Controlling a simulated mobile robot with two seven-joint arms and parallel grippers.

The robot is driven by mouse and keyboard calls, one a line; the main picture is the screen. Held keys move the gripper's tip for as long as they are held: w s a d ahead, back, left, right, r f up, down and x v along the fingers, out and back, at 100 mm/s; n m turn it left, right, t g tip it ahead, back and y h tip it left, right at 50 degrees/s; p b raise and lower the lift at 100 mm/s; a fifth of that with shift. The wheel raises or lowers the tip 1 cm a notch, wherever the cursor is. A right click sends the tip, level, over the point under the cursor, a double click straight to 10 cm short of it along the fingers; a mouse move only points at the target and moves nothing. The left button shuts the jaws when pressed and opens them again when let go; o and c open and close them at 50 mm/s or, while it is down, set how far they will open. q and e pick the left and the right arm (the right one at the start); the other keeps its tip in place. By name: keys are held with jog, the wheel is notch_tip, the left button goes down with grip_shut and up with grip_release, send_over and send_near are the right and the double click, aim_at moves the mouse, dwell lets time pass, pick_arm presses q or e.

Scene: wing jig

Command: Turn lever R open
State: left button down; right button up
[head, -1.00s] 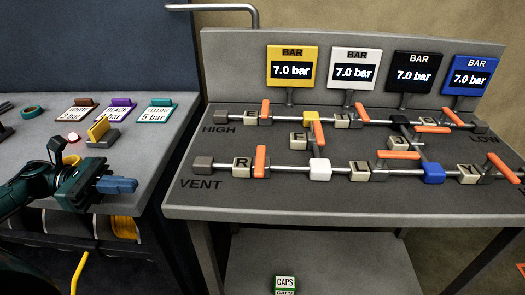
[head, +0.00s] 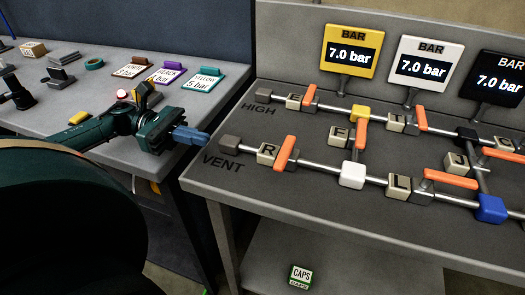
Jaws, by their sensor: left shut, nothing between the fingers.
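Lever R (head: 285,153) is an orange bar beside the cream block marked R (head: 268,153), on the lower VENT pipe of the right bench. The lever lies across the pipe. My left gripper (head: 205,139) is shut and empty, its blue fingers pointing right. In the picture it is left of the grey pipe end cap (head: 229,145), near the VENT label, and apart from the lever. My right gripper is not in view.
The grey valve bench (head: 340,225) carries several other orange levers, lettered blocks and pipes. Yellow (head: 350,51), white and black gauges read 7.0 bar. The left bench (head: 55,125) holds coloured label stands. A CAPS box (head: 301,275) sits on the lower shelf.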

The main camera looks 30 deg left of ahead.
pick_arm(q)
send_near(285, 157)
jog(key=x, duration=0.3)
jog(key=shift+d+f, duration=0.25)
jog(key=shift+d, duration=0.15)
jog(key=shift+p+x, duration=0.3)
jog(key=shift+x, duration=0.55)
